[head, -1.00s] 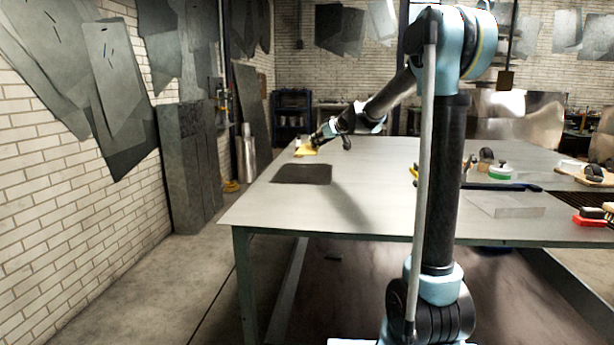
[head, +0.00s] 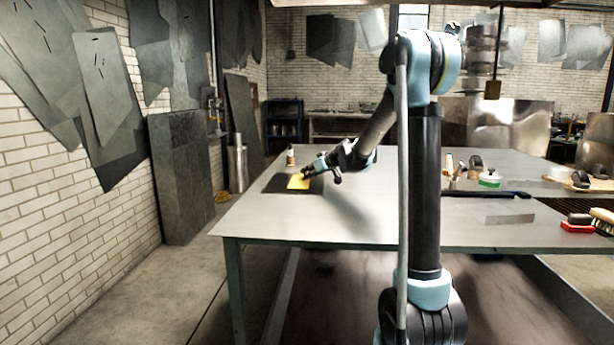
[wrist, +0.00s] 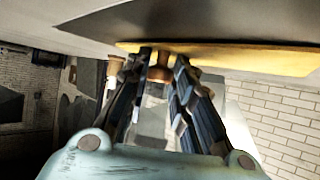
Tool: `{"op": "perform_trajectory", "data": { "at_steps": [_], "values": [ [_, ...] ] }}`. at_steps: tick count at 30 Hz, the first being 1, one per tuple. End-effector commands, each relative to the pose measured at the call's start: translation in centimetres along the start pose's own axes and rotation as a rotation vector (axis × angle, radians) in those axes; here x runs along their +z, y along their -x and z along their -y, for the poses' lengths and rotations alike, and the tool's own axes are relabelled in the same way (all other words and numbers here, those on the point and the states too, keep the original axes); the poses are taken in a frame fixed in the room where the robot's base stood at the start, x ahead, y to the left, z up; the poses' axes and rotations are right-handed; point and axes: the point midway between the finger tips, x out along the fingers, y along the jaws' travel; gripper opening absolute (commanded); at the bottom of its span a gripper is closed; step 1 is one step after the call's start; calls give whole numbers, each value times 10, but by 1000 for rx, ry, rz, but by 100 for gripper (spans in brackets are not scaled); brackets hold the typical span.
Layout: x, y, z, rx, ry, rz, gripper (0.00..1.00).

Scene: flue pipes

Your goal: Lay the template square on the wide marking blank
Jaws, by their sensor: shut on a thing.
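The yellow template (head: 298,184) is over the dark, flat marking blank (head: 273,184) near the left edge of the table in the head view. My gripper (head: 307,175) is above the template. In the wrist view my gripper (wrist: 162,62) is shut on a brown knob (wrist: 158,74) on the template. The yellow plate (wrist: 250,57) lies close along the dark blank (wrist: 190,22) there. I cannot tell whether the plate touches the blank or is slightly apart. Blank shows around the template in the head view.
A small bottle (head: 290,155) stands just beyond the blank. The grey table (head: 270,222) is clear in front of the blank. A green-and-white round item (head: 490,179), a red block (head: 577,224) and a brush (head: 603,219) are farther right.

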Motion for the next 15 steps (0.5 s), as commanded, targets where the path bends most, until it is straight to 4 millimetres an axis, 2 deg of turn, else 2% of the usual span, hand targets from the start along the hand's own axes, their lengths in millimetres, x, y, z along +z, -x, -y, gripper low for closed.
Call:
{"op": "perform_trajectory", "data": {
  "at_steps": [5, 6, 9, 15],
  "values": [
    [0, 0, 0, 0, 0, 0, 0],
    [0, 0, 0, 0, 1, 0, 24],
    [0, 0, 0, 0, 1, 0, 42],
    [0, 0, 0, 0, 0, 0, 42]
  ]
}}
